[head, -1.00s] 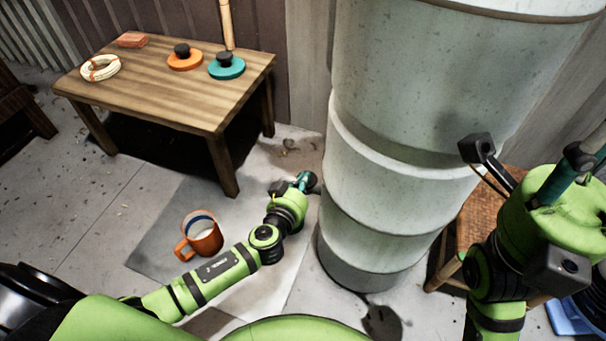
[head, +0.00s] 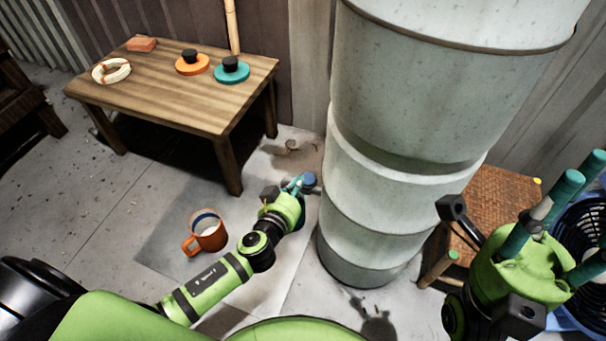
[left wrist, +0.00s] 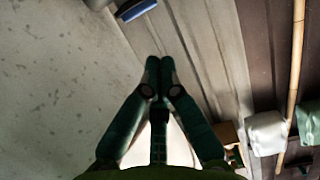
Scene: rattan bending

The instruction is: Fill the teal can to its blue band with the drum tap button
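An orange mug-like can (head: 206,236) with a blue band inside its rim stands upright on the floor mat. Its inside looks pale; I cannot tell the liquid level. No teal can shows. The tall grey drum (head: 400,110) stands right of it. A blue round piece (head: 309,180), perhaps the tap button, is at the drum's left side; a blue bar (left wrist: 136,9) shows in the left wrist view. My left gripper (head: 298,183) is beside that piece, its fingertips together and empty in the left wrist view (left wrist: 160,62). My right gripper (head: 553,222) has spread teal fingers, empty, at the right.
A wooden table (head: 150,105) at the back left holds an orange lid (head: 192,67), a teal lid (head: 232,74), a coil (head: 111,71) and a red block (head: 141,44). A woven stool (head: 490,205) and a blue fan-like object (head: 585,235) stand right of the drum.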

